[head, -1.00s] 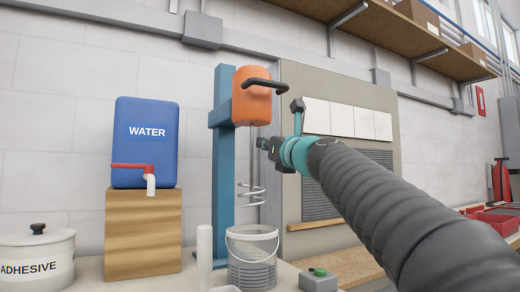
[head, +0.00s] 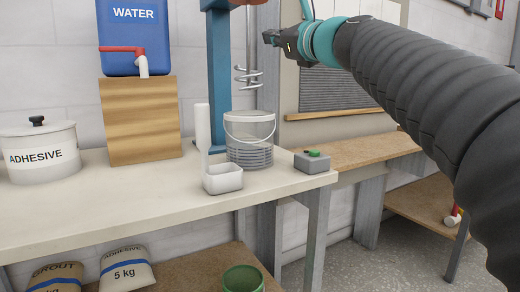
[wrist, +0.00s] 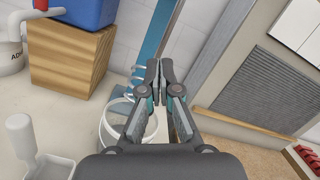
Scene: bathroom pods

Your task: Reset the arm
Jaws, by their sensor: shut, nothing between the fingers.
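My gripper (head: 270,38) is at the end of my dark ribbed arm, in the upper middle of the head view. It is up in front of the mixer's metal whisk and apart from it. In the wrist view the two fingers (wrist: 159,75) are together with nothing between them. Below and behind them is the clear bucket (wrist: 112,125), which stands on the bench in the head view (head: 250,150). The top of the mixer is cut off in the head view.
The bench (head: 100,205) holds a blue water tank (head: 135,35) on a wooden block (head: 142,120), an adhesive pot (head: 40,155), a white scoop (head: 222,178) and a grey control box with a green button (head: 311,162). Bags and a green bucket (head: 243,279) are below. The air around my gripper looks free.

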